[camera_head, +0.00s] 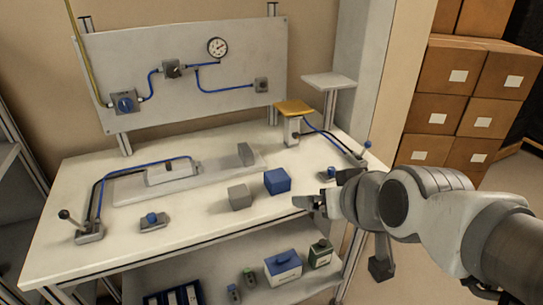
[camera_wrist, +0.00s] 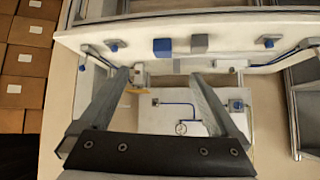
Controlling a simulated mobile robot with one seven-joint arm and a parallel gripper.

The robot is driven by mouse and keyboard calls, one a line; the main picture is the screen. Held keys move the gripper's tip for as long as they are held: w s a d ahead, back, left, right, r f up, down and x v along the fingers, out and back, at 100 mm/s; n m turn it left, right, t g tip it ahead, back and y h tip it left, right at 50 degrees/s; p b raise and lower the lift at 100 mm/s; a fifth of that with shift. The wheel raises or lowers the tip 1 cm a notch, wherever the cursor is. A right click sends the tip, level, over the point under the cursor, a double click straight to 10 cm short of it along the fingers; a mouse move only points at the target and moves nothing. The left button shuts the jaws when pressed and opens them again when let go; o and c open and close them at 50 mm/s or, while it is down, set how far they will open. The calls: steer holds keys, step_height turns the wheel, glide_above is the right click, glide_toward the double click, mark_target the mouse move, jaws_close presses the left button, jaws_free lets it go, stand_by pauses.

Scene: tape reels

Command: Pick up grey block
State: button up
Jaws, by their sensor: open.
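A grey block (camera_head: 239,197) stands on the white worktable (camera_head: 190,228), left of a blue block (camera_head: 277,181) with a small gap between them. In the wrist view the grey block (camera_wrist: 199,43) shows at the top, right of the blue block (camera_wrist: 162,46). Another grey upright piece (camera_head: 245,154) stands farther back on a flat grey plate. My gripper (camera_head: 312,189) is at the table's right side, right of both blocks, with its fingers apart. In the wrist view my gripper (camera_wrist: 160,78) has nothing between its fingers, and both blocks lie beyond the fingertips.
A yellow-topped stand (camera_head: 293,108) is at the back right of the table. Levers (camera_head: 88,231) and blue-knobbed switches (camera_head: 152,221) sit near the table's edges. A panel with a gauge (camera_head: 217,47) rises behind. The front middle of the tabletop is clear.

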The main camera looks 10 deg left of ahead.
steer(key=w+a+f+n+t+y+b, duration=0.2)
steer(key=a+f+y+b, duration=0.1)
steer(key=a+f+b, duration=0.7)
steer(key=p, duration=1.5)
glide_toward(242, 197)
steer(key=x, duration=0.4)
steer(key=shift+w+a+f+t+b, duration=0.3)
steer(key=shift+w+a+f+b, duration=0.1)
steer(key=shift+w+a+f, duration=0.25)
steer(key=shift+x, duration=3.3)
steer(key=shift+r, duration=0.1)
